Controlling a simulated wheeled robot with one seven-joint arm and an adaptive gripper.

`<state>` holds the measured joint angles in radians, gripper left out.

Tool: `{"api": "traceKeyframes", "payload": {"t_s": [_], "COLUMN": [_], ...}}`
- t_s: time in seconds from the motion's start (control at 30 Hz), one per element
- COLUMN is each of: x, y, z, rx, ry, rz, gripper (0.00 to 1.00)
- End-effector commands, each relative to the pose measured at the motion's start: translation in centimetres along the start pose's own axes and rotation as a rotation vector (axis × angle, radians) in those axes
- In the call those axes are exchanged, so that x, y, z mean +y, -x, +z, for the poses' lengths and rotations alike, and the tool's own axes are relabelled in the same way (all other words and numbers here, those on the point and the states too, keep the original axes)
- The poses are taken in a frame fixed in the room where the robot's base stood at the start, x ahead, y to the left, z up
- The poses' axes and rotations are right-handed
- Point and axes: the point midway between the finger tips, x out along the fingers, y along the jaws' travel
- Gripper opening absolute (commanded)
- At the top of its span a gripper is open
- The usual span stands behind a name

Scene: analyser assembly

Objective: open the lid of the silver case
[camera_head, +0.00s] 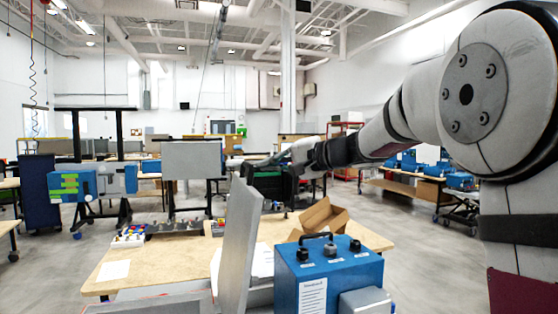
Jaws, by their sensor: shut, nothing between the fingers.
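The silver case's lid (241,240) stands raised near upright in the head view, as a grey panel seen almost edge-on. The case body (165,303) lies low at the bottom edge and is mostly cut off by the frame. My arm reaches in from the right, and my gripper (236,163) is just above and behind the lid's top edge in the picture. It is shut and holds nothing. The fingers are small and dark, and I cannot tell whether they touch the lid.
A blue instrument box (340,277) with black knobs stands right of the lid. An open cardboard box (323,215) is behind it. A tray of small parts (175,228) and a paper sheet (114,270) lie on the wooden table (108,287). Other workbenches fill the background.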

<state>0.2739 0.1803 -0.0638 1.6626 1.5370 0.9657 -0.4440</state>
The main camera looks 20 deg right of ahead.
Motion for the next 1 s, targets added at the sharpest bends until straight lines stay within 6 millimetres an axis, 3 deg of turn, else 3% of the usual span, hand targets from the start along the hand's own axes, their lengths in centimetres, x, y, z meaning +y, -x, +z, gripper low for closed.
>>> {"api": "traceKeyframes", "payload": {"t_s": [0.33, 0.7, 1.0], "x": [-0.2, -4.1, -4.9], "y": [-0.3, -4.8, -6.0], "z": [0.3, 6.2, 7.5], "rx": [-0.002, -0.008, 0.000], "ry": [0.005, 0.144, 0.181], "rz": [0.004, 0.119, 0.145], "gripper": [0.00, 0.00, 0.00]}}
